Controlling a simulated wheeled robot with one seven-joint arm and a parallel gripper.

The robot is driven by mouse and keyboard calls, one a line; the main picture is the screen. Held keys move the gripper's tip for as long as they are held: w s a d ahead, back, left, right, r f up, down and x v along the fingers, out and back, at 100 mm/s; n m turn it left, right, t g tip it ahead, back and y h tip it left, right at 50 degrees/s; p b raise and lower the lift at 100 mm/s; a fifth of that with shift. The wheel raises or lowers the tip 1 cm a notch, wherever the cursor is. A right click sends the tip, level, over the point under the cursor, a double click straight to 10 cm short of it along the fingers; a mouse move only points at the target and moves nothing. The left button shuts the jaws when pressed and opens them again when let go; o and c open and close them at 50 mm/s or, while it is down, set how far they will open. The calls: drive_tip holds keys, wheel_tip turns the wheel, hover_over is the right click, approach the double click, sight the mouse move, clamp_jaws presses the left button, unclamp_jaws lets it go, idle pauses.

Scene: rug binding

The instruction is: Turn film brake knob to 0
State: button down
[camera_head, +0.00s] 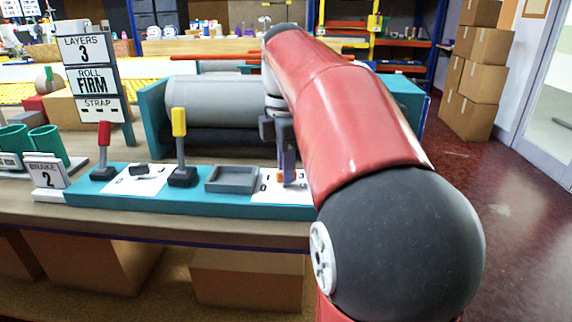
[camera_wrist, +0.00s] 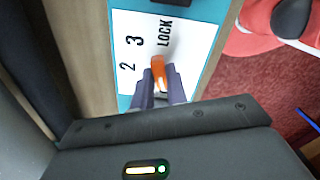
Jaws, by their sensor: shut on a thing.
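The orange knob (camera_wrist: 158,68) sits on a white dial plate (camera_wrist: 190,28) in the wrist view. Printed marks 2, 3 and LOCK show on the plate. In the head view the knob (camera_head: 280,177) shows small at the right end of the teal panel (camera_head: 215,207). My gripper (camera_wrist: 160,82) is shut on the knob, one finger on each side; in the head view my gripper (camera_head: 288,165) points down over the plate. Part of the plate is hidden by my gripper and arm. I cannot tell which mark the knob points at.
A red-handled lever (camera_head: 104,140), a dark knob (camera_head: 139,169), a yellow-handled lever (camera_head: 180,130) and a grey tray (camera_head: 232,180) line the panel. A BRAKE 2 sign (camera_head: 47,175) stands left. A grey roller (camera_head: 212,101) lies behind.

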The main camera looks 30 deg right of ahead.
drive_tip(key=c, duration=1.4)
unclamp_jaws()
wheel_tip(320, 180, up, 8)
drive_tip(key=shift+f, duration=0.1)
